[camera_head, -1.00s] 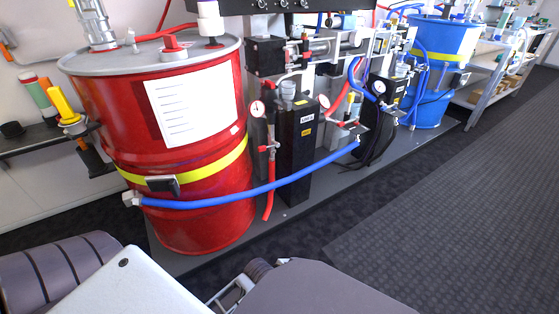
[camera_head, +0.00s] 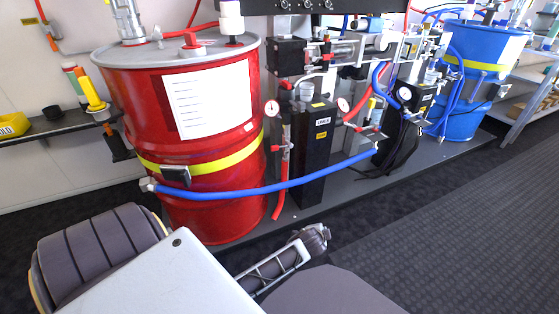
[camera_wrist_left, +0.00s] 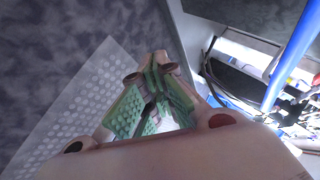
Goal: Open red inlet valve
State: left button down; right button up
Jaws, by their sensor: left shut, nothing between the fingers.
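The red drum (camera_head: 205,200) stands left of the middle in the head view. Just right of it, a small red handle (camera_head: 276,148) sits on the upright pipe below a round gauge (camera_head: 272,107). A red hose (camera_head: 280,193) hangs from this pipe. Which way the handle is turned is too small to tell. My left gripper (camera_wrist_left: 152,88) shows in the left wrist view with green-padded fingers, shut and empty, apart from the valve. I cannot clearly make it out in the head view. My right gripper is not in view.
A blue hose (camera_head: 245,192) crosses in front of the drum and black canister (camera_head: 313,165). A blue drum (camera_head: 470,85) stands back right. A shelf with a yellow bin (camera_head: 14,126) is at left. The dark floor (camera_head: 430,215) at right is clear.

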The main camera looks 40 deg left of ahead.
pick_arm(q)
jog(key=w+a+r+m+y, duration=0.25)
jog(key=a+m+y, duration=0.3)
jog(key=a, duration=0.35)
jog(key=w+a+r+m+y, duration=0.1)
jog(key=a+r+m+y, duration=0.4)
jog(key=a, duration=0.4)
jog(key=r+m+y, duration=0.1)
jog(key=y, duration=0.1)
jog(key=s+a+r+m+y, duration=0.1)
jog(key=m, duration=0.1)
jog(key=s+a+r+m+y, duration=0.1)
jog(key=m+y, duration=0.1)
jog(key=shift+r+m+y, duration=0.15)
jog(key=shift+m+y, duration=0.1)
jog(key=shift+y, duration=0.1)
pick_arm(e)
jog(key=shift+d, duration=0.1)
pick_arm(q)
jog(key=shift+a, duration=0.1)
